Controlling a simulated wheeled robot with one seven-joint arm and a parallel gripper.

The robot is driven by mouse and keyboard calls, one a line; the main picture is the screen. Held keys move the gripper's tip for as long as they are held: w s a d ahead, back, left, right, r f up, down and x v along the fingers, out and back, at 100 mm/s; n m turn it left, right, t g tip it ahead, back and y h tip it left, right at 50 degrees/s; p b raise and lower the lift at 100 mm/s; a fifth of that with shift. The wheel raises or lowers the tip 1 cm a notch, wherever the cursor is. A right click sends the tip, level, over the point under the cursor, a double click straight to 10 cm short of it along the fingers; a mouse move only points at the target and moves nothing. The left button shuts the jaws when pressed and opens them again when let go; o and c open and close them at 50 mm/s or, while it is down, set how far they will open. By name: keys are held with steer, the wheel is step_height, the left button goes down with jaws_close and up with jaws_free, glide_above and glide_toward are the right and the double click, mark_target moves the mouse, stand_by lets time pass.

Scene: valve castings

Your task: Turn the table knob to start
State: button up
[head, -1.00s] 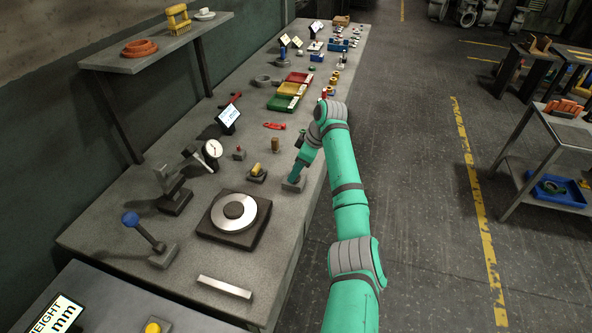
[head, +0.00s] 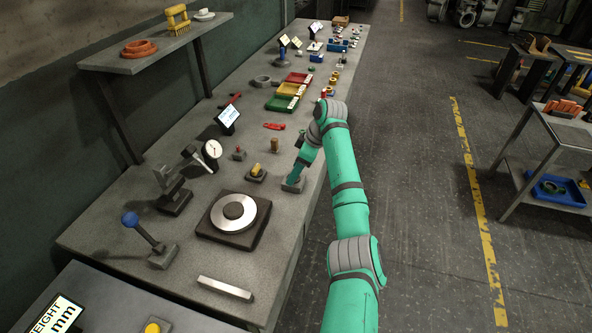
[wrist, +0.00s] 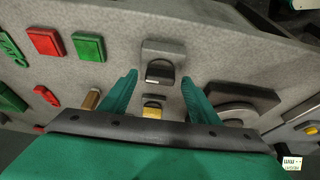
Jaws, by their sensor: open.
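A dark, rounded knob (wrist: 160,71) on a grey base plate is in the upper middle of the wrist view. My gripper (wrist: 159,80) is open, with one green finger on each side of the knob and a visible gap on both sides. In the head view my gripper (head: 292,178) points down at a small grey block (head: 290,187) near the table's right edge. My gripper hides most of the knob there. A second knob-like part, yellow on a dark base (head: 256,173), stands to the left; it also shows below the dark knob in the wrist view (wrist: 152,110).
A round disc on a dark square base (head: 233,219) stands at the front left. A brown cylinder (head: 275,145), a dial gauge (head: 212,150) and a blue-balled lever (head: 131,219) stand nearby. Coloured trays (head: 285,103) lie further back.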

steer(key=v, duration=1)
steer(key=shift+r, duration=0.35)
steer(key=shift+d, duration=0.25)
